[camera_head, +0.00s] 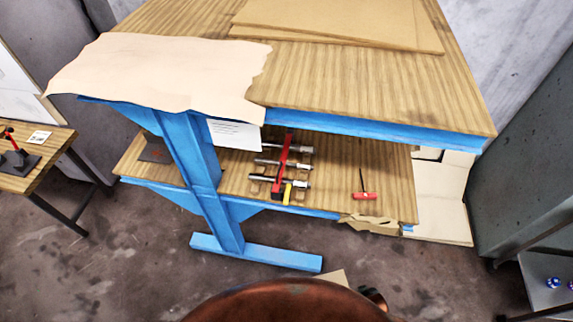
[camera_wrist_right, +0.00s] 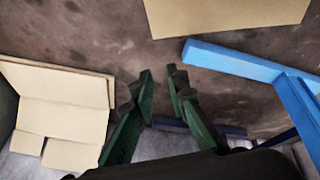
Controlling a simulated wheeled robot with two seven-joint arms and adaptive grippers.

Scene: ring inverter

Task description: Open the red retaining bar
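A long red bar (camera_head: 283,160) stands out on the lower shelf of the blue-framed workbench in the head view. It crosses several metal cylindrical parts (camera_head: 292,183) lying side by side; whether it is latched over them is too small to tell. My right gripper (camera_wrist_right: 160,78) shows in the right wrist view as two dark green fingers with a gap between the tips and nothing in it. It points at the bare floor, away from the bar. My left gripper is in neither view.
A T-handled red tool (camera_head: 364,195) lies on the lower shelf (camera_head: 335,165), right of the bar. The wooden bench top (camera_head: 380,85) overhangs this shelf. A blue leg (camera_head: 205,165) stands at the shelf's left. Flat cardboard (camera_wrist_right: 62,105) lies on the floor.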

